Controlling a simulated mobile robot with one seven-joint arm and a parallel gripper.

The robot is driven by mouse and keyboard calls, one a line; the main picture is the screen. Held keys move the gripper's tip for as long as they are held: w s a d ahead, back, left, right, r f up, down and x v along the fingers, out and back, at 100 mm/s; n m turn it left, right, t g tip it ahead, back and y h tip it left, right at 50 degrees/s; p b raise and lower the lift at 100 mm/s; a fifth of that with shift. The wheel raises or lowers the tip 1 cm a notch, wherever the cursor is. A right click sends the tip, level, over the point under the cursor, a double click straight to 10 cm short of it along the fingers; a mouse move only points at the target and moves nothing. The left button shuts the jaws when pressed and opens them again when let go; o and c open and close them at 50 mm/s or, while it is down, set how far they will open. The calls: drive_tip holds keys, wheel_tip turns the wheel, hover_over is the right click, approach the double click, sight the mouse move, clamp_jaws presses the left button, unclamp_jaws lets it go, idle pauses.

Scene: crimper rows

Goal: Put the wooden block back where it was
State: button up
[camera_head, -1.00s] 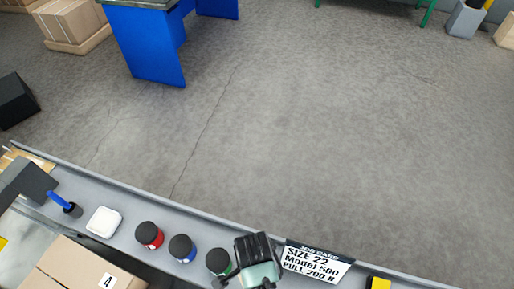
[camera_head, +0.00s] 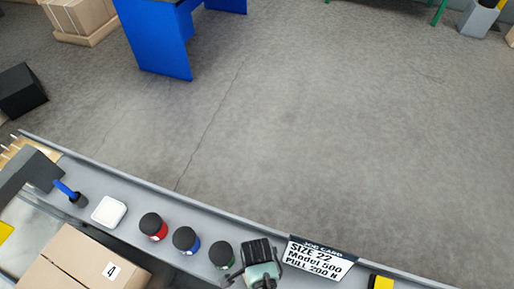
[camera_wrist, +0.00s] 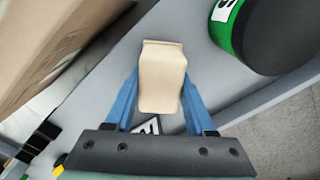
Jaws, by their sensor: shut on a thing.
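The wooden block (camera_wrist: 162,78), pale and plain, is between the blue fingers of my gripper (camera_wrist: 162,90) in the wrist view. The fingers are closed on its two sides, and its upper part stands out beyond them. I cannot make out the block or my gripper's fingers in the head view. A grey bench strip lies behind the block in the wrist view. I cannot tell whether the block touches it.
Red (camera_head: 153,226), blue (camera_head: 186,240) and green (camera_head: 222,255) lidded pots stand along the bench. The green pot (camera_wrist: 265,30) is close to my gripper's right. A cardboard box (camera_head: 90,262) stands in front.

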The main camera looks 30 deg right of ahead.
drive_tip(key=o, duration=1.2)
drive_tip(key=shift+r, duration=0.1)
wheel_tip(320, 180, up, 12)
drive_tip(key=p, duration=0.1)
